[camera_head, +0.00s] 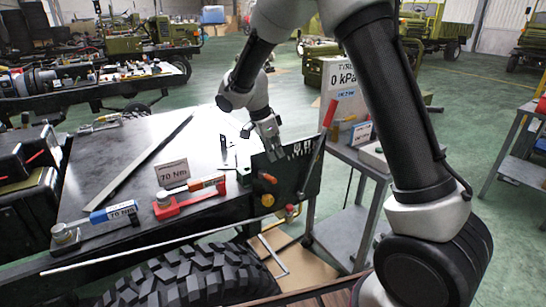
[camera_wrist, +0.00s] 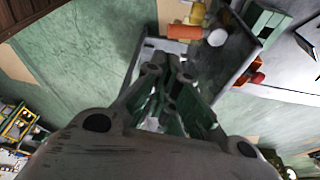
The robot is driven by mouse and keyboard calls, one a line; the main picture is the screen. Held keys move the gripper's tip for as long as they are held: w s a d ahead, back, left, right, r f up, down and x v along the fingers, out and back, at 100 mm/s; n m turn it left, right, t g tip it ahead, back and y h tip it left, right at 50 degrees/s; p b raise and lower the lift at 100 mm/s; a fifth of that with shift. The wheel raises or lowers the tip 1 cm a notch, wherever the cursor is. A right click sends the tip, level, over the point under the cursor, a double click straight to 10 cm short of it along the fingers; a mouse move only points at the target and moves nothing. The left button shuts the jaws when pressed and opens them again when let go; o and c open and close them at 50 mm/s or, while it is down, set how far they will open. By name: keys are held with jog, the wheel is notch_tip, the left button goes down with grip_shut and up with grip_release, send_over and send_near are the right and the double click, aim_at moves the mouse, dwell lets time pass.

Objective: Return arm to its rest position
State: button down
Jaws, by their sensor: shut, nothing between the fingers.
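My gripper (camera_head: 274,146) hangs at the end of my bent arm, just above the right part of the dark work table (camera_head: 105,160), close to the black upright panel (camera_head: 300,168). In the wrist view my gripper (camera_wrist: 172,112) has its fingers drawn together with nothing held. My arm arches from the lower right up past the top edge and down to the gripper. From this view I cannot tell whether the fingertips touch the panel or only overlap it in the picture.
A red-handled bar (camera_head: 322,130) leans by the panel. A red tool (camera_head: 185,200), a blue-handled tool (camera_head: 105,215) and a 70 Nm sign (camera_head: 172,173) are on the table's front edge. A tyre (camera_head: 190,280) lies below. A grey cart (camera_head: 345,225) stands right.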

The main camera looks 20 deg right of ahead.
jog(key=s+d+r+n+t+y, duration=0.1)
jog(key=s+d+r+n, duration=0.4)
jog(key=s, duration=0.5)
jog(key=s+d+r+n+t+y, duration=0.1)
jog(key=s+d+r+n, duration=0.4)
jog(key=s, duration=0.6)
jog(key=s+d+r+n+t+y, duration=0.1)
jog(key=s+d+r+n, duration=0.5)
jog(key=s, duration=0.4)
jog(key=shift+s+r+t+y, duration=0.3)
jog(key=shift+s+r+t, duration=0.05)
jog(key=shift+r+t, duration=0.1)
jog(key=c, duration=2.2)
grip_release()
